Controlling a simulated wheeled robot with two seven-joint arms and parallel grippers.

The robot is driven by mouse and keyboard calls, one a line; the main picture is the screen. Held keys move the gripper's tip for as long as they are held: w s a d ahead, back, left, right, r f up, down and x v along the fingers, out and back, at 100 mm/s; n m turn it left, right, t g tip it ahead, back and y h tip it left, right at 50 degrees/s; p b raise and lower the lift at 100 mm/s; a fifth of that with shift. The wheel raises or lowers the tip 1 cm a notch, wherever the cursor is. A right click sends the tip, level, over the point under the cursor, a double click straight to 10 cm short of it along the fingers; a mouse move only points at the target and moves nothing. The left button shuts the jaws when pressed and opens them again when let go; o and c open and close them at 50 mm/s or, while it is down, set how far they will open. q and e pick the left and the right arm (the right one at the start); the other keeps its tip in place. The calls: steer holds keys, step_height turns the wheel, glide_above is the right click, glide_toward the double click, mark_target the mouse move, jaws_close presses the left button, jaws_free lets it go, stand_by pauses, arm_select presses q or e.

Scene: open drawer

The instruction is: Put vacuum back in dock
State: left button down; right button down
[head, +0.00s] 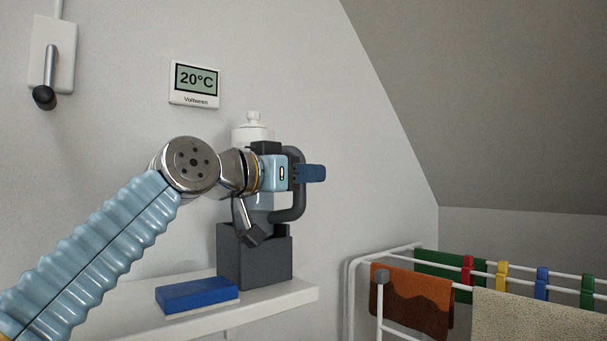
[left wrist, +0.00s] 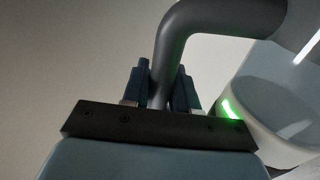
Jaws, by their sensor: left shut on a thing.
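My left gripper (head: 308,173) is shut on this handle. In the left wrist view, its fingers (left wrist: 160,92) stand on both sides of the dark handle (left wrist: 225,18), and the vacuum's pale body (left wrist: 265,110) shows a green light. The dark grey box-shaped dock (head: 268,262) stands on the white shelf. The vacuum's lower end meets the dock's top in the picture; my arm hides part of it, so I cannot tell how deep it sits.
A blue box or book (head: 197,295) lies on the white shelf (head: 290,295) left of the dock. A drying rack (head: 352,290) with cloths and pegs stands to the right. A thermostat (head: 195,84) and a lever switch (head: 52,60) are on the wall.

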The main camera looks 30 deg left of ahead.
arm_select(q)
steer(key=shift+r, duration=0.1)
steer(key=c, duration=0.8)
jaws_free()
steer(key=shift+c, duration=0.2)
steer(key=shift+o, duration=0.3)
steer(key=b+v, duration=0.1)
steer(key=v, duration=1.3)
